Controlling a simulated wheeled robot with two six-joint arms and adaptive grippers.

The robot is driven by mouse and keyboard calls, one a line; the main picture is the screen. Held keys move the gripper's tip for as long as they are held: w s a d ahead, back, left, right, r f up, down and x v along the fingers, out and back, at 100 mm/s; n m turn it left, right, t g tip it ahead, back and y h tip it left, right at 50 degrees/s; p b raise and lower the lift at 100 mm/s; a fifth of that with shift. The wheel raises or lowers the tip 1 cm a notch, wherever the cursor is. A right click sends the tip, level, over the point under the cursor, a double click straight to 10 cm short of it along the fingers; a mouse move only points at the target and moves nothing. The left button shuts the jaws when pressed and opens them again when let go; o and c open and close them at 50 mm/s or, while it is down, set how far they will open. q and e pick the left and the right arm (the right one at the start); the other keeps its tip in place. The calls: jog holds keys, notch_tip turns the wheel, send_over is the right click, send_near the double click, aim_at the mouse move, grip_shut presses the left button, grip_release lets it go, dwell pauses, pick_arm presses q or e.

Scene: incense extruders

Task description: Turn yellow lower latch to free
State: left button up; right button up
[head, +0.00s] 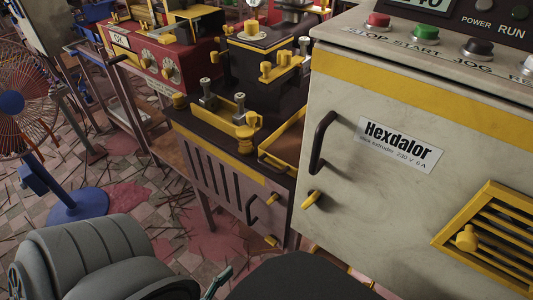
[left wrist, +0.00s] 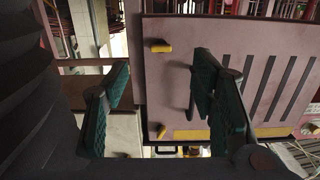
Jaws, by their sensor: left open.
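The smaller extruder's pink slotted door (head: 225,180) has a dark handle (head: 252,208). The yellow lower latch (head: 271,241) sits near the door's lower right corner; the upper latch (head: 274,197) is above it. The left wrist view is upside down: there the lower latch (left wrist: 162,46) is a short bar lying roughly sideways above the handle (left wrist: 191,92), and the upper latch (left wrist: 161,132) is below. My left gripper (left wrist: 162,78) is open and empty, its teal fingers apart, with the latch seen beyond the gap. In the head view one teal finger (head: 218,282) shows below left of the door.
The large Hexdalor cabinet (head: 400,200), with its own handle and yellow latch (head: 311,200), stands close on the right. A blue stand with a fan (head: 75,205) is on the left. A red control box (head: 165,50) stands behind.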

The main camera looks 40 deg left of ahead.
aim_at(269, 242)
pick_arm(q)
jog(key=shift+t, duration=0.4)
jog(key=w, duration=0.4)
jog(key=w+r+b, duration=0.1)
jog(key=w, duration=0.8)
jog(key=shift+w+a+r+b, duration=0.1)
jog(key=shift+a+r+b, duration=0.1)
jog(key=shift+b, duration=0.1)
pick_arm(e)
jog(key=shift+w+a+r, duration=0.1)
jog(key=shift+w+r, duration=0.55)
jog(key=shift+r, duration=0.05)
pick_arm(q)
jog(key=c, duration=1.1)
jog(key=shift+c, duration=0.2)
